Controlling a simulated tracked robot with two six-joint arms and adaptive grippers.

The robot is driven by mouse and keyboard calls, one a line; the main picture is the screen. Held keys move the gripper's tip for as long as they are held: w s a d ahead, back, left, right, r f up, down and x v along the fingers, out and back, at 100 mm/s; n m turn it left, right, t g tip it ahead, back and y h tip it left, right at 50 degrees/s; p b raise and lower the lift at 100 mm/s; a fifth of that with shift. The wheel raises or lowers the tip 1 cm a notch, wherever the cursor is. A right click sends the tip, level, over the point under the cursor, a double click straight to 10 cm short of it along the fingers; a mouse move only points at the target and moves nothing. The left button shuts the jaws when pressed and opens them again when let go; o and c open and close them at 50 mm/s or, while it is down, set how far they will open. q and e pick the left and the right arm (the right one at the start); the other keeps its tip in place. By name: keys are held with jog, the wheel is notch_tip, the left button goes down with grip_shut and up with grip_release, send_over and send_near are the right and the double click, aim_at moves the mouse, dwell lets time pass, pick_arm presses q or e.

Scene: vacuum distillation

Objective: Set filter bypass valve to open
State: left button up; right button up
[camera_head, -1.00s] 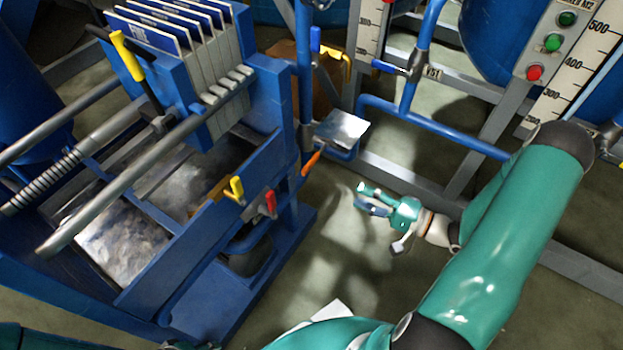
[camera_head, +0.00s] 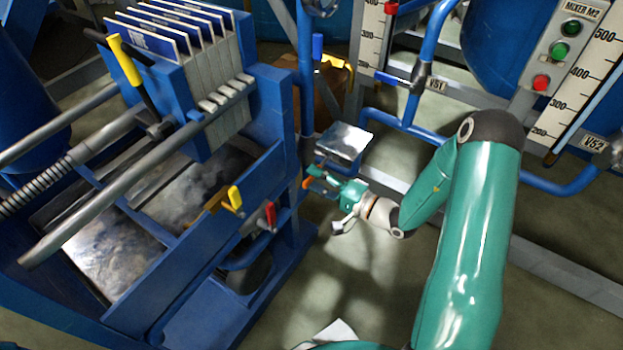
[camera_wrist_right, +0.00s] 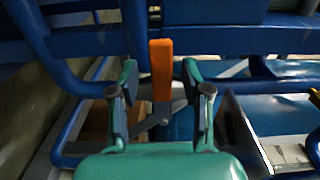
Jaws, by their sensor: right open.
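An orange valve handle (camera_head: 306,183) sits at the right side of the blue filter press frame, partly hidden by my right gripper (camera_head: 319,178). In the right wrist view the orange handle (camera_wrist_right: 161,68) stands upright between the two open fingers of my right gripper (camera_wrist_right: 159,82). There is a gap on each side, and I cannot see the fingers touching it. No label shows which valve is the filter bypass. A yellow handle (camera_head: 235,198) and a red handle (camera_head: 270,214) are on the same frame, to the left. My left gripper is not in view.
The filter press (camera_head: 262,120) with its plates fills the left. A metal plate (camera_head: 343,142) lies just above my right gripper. Blue pipes (camera_head: 390,122) and a control panel (camera_head: 556,50) stand at the upper right. Bare floor lies below the gripper.

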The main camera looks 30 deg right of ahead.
jog(key=shift+x, duration=0.8)
jog(key=shift+c, duration=0.3)
grip_shut()
